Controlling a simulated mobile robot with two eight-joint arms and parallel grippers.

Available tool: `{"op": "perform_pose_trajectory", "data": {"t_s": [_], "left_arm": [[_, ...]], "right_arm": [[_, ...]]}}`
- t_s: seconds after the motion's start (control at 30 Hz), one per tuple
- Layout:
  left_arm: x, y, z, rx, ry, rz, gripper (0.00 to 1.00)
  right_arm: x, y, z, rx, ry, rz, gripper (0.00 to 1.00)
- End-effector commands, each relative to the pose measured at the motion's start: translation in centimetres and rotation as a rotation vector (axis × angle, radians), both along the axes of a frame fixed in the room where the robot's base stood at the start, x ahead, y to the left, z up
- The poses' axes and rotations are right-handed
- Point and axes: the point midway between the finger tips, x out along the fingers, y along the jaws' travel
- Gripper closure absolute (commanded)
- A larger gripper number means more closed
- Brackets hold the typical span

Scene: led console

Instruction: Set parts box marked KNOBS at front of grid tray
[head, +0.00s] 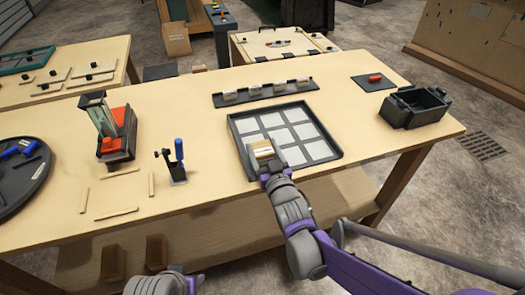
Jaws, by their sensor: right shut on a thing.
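The grid tray (324,131) is a dark frame with several pale square cells, lying on the wooden workbench. My right gripper (265,161) is at the tray's left front part, shut on a small tan box (262,149) with a pale top. The box is over or in the tray near its left rim; I cannot tell whether it touches the tray floor. Its marking is too small to read.
A dark rack (240,100) with several small pale boxes stands behind the tray. A black bin (415,107) and a dark mat (366,84) with a red piece are at right. A red device (117,140), a blue-handled clamp (178,166) and loose wooden strips lie left.

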Motion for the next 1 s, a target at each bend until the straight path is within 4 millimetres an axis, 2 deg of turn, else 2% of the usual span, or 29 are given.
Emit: {"op": "perform_pose_trajectory", "data": {"t_s": [0.37,0.4,0.53,0.87,1.0], "left_arm": [[0.0,0.0,-0.4,0.000,0.001,0.000,0.50],[0.0,0.0,-0.4,0.000,0.001,0.000,0.50],[0.0,0.0,-0.3,0.000,0.001,0.000,0.50],[0.0,0.0,0.1,0.000,0.000,0.000,0.50],[0.0,0.0,0.1,0.000,0.000,0.000,0.50]], "right_arm": [[0.0,0.0,-0.6,0.000,0.000,0.000,0.85],[0.0,0.0,-0.6,0.000,0.000,0.000,0.22],[0.0,0.0,-0.6,0.000,0.000,0.000,0.00],[-0.1,0.0,0.0,0.000,-0.001,0.000,0.00],[-2.2,-0.7,-0.2,0.000,0.000,0.000,0.00]]}}
